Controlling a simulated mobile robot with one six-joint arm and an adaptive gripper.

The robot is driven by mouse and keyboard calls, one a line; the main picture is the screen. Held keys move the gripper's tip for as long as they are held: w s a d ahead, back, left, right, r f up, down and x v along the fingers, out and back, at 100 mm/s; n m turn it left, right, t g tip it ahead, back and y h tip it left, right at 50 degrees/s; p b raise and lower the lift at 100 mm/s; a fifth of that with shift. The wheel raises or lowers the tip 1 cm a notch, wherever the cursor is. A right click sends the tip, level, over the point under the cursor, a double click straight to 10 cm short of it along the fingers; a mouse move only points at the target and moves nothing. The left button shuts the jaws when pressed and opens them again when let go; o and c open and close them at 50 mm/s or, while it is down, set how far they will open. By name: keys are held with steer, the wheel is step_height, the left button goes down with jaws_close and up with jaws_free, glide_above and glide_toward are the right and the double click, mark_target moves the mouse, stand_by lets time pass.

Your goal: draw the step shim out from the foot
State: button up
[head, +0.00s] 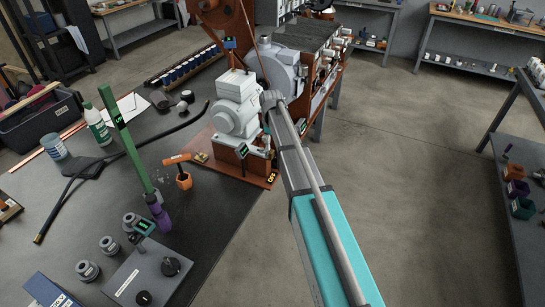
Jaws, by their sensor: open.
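A light grey motor-like machine (236,108) stands on a red-brown base plate (225,172) at the table's right edge. Its feet are small here and partly hidden by dark blocks. I cannot make out the step shim for certain. A small brass-coloured piece (201,157) lies at the plate's left end. My arm reaches in from the lower right to the machine's right side. My gripper (268,148) is small and partly hidden beyond the arm, low beside the machine, close to a green-lit tag. It is open; I cannot see anything between its fingers.
A grey control box (148,275) sits in front. A black cable crosses the table. Floor at right is clear.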

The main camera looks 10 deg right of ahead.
mark_target(272, 151)
steer(key=shift+f+b, duration=2.5)
steer(key=shift+f, duration=0.3)
steer(key=shift+c, duration=0.2)
jaws_close()
